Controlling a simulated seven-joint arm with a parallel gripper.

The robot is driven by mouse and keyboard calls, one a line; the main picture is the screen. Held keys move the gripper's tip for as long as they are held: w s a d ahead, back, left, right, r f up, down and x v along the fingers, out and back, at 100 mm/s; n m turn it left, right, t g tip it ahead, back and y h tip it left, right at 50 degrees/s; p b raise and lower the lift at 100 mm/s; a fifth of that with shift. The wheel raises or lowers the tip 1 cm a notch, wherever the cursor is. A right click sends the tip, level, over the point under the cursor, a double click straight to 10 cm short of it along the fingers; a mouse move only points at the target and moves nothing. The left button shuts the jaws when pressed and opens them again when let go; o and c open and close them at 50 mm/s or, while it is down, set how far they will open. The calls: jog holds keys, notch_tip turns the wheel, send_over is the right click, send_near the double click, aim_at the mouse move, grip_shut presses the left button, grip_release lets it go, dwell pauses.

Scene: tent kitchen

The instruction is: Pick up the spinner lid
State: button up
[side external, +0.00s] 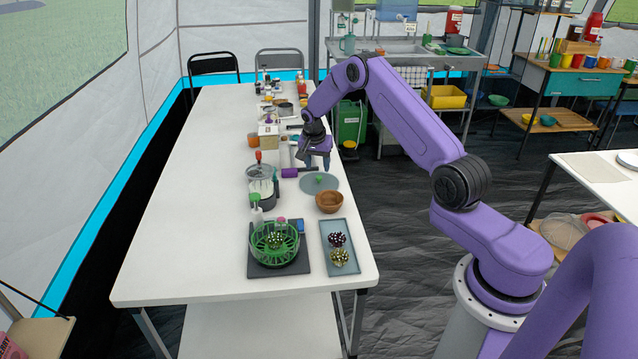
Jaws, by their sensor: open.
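The spinner lid (311,187) is a flat, round, grey-green disc with a small green knob in its middle. It lies on the white table (190,190) near the right edge. My gripper (317,164) is open and empty, pointing down just above and behind the lid in the picture. A gap shows between the fingers and the green knob; the exact height is hard to tell. The green spinner basket (290,256), with a dark patterned ball inside, stands on a dark square mat (258,270) at the front of the table.
A brown wooden bowl (329,202) stands right in front of the lid. A blue-grey tray (350,266) with two patterned balls is nearer. A clear blender-like jar (261,188) and a purple-ended roller (289,173) are to the left. The table's left half is clear.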

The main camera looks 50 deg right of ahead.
aim_at(319, 177)
jog(key=shift+x, duration=2.75)
grip_shut()
